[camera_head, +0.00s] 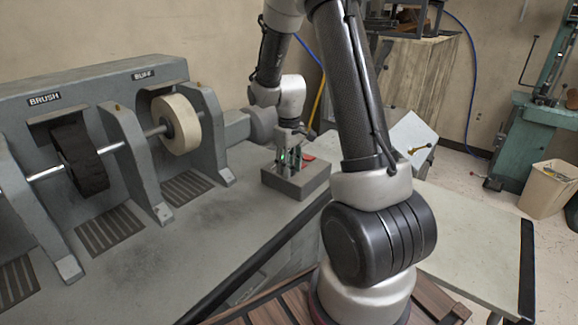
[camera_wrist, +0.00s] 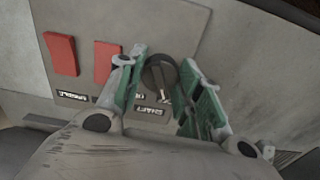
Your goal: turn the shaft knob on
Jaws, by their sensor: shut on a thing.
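The shaft knob (camera_wrist: 157,75) is a dark round knob on the grey control panel, above a label reading SHAFT in the wrist view. My gripper (camera_wrist: 168,72) has its green-padded fingers on either side of the knob and is shut on it. In the head view my gripper (camera_head: 289,155) points down at the grey control box (camera_head: 285,184) on the bench, and the fingers hide the knob there. The pointer direction of the knob is hard to read.
Two red switches (camera_wrist: 61,54) (camera_wrist: 107,62) sit left of the knob in the wrist view. The machine with a black brush wheel (camera_head: 78,158) and pale buff wheel (camera_head: 177,124) stands left of the control box. The bench top (camera_head: 190,245) in front is clear.

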